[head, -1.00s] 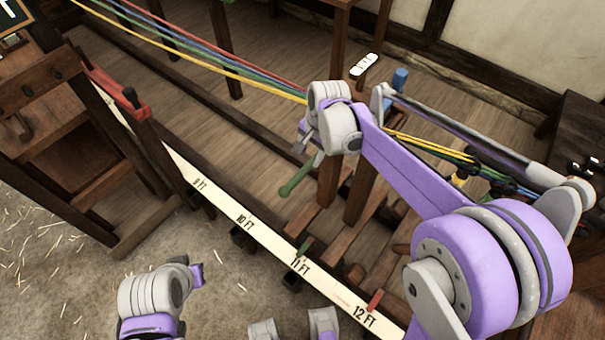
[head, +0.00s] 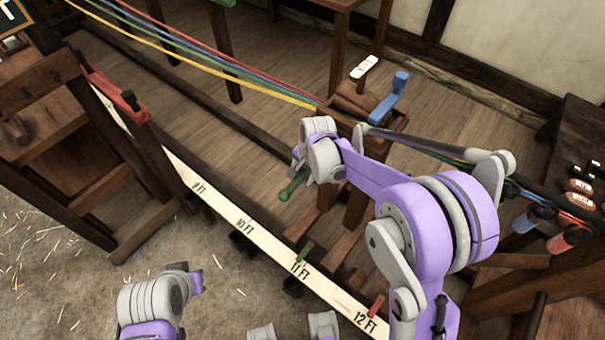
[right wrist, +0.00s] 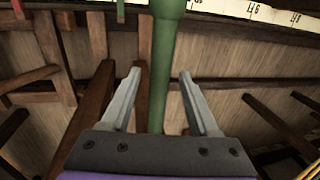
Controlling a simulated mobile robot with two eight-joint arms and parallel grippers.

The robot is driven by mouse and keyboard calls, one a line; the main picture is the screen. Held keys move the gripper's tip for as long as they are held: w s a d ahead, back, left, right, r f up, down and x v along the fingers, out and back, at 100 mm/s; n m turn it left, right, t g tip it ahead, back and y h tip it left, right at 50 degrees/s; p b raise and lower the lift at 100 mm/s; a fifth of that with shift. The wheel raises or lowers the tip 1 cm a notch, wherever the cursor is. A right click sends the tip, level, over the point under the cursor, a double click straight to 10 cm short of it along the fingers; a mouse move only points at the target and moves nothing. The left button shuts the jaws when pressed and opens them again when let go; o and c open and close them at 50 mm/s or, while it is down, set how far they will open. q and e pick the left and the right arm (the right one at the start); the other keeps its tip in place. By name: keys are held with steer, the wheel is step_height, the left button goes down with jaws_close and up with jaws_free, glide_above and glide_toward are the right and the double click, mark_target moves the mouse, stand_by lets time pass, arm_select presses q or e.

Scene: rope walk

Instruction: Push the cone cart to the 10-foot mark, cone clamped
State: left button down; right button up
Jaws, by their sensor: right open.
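The cone cart (head: 355,205) is a dark wooden frame beyond the marked white strip (head: 270,250), between about the 11 and 12 FT marks and largely hidden by my right arm. A blue lever (head: 388,98) stands on its top beside a brown wooden piece, perhaps the cone. A green handle (head: 292,186) sticks out from the cart towards the strip. My right gripper (head: 297,160) is at this handle. In the right wrist view, its open fingers (right wrist: 158,85) lie either side of the green handle (right wrist: 165,50), with gaps showing. My left arm shows at the lower left; its fingers cannot be made out.
Red, blue, green and yellow ropes (head: 225,70) run from the upper left to the cart. A wooden stand (head: 80,110) with a red bar is at left. Small green (head: 305,252) and red (head: 375,305) pegs stand on the strip. A dark bench (head: 575,120) is at right.

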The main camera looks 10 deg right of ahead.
jaws_close()
stand_by(1.4)
